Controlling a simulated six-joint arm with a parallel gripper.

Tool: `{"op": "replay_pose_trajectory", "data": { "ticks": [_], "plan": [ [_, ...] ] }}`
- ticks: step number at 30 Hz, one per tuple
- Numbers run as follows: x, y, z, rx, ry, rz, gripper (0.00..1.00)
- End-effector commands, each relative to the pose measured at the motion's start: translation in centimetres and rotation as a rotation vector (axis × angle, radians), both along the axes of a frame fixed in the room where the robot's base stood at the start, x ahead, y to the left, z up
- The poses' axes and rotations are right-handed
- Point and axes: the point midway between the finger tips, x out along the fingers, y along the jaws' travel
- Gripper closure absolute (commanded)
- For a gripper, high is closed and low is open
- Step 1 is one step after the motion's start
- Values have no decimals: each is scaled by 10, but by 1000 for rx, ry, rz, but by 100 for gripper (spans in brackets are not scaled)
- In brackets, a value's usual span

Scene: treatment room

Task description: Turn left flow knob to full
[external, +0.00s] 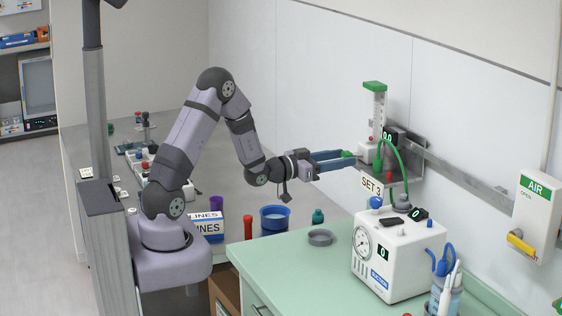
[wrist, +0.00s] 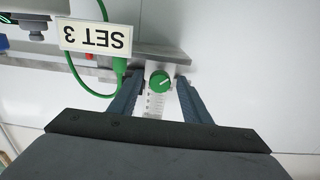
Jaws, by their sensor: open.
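A green flow knob (wrist: 160,81) with a white pointer line sits between the ends of my gripper's two dark blue fingers in the wrist view. The knob belongs to a clear flowmeter tube (external: 379,108) with a green cap on the wall rail. A small display (external: 388,137) beside it seems to read 0.0.
A SET 3 sign (external: 371,184) and a green hose (external: 402,158) are close to the gripper. A white suction unit (external: 396,252) stands on the green counter (external: 296,267) below. A blue container (external: 275,219) and a grey dish (external: 320,237) stand nearer the arm.

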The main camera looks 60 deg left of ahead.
Motion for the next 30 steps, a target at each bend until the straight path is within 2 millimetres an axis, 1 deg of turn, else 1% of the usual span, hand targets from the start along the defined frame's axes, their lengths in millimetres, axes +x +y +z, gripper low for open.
{"op": "replay_pose_trajectory", "data": {
  "ticks": [3, 6, 10, 17, 18, 22, 26, 30],
  "plan": [
    [12, 0, 2, -1, 0, 1, 56],
    [18, 0, 1, -1, 0, 0, 56],
    [21, 0, 0, -1, 0, 0, 56],
    [21, 0, 0, -1, -1, 1, 56],
    [21, 0, 0, -1, -1, 1, 66],
    [21, 0, 0, -1, -1, 1, 96],
    [21, 0, 0, -4, -1, 1, 96],
    [21, 0, -1, -55, -1, 1, 96]
  ]
}}
